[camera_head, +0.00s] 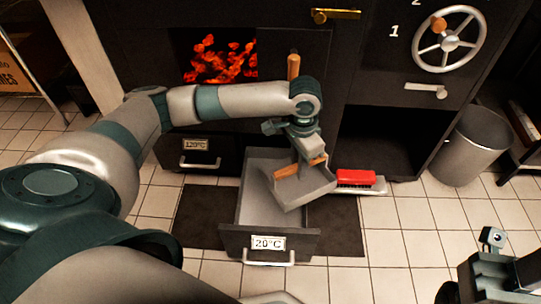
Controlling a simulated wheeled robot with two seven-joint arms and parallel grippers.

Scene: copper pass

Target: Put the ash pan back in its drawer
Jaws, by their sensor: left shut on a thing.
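My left gripper (306,157) reaches in from the left and is shut on the ash pan (299,192), a grey metal pan with a wooden handle. The pan is tilted and hangs over the right part of the open drawer (270,238), overlapping its right wall in the picture. The drawer has a "20°C" label and a bar handle on its front, and its visible inside is bare. I cannot tell whether the pan touches the drawer. My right gripper (491,240) is at the lower right edge, far from the pan; its jaws do not show clearly.
A closed drawer marked "120°C" (203,156) is at left, below glowing coals (218,62). A grey bin (474,145) stands at right. Tiled floor (400,245) is clear at front right.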

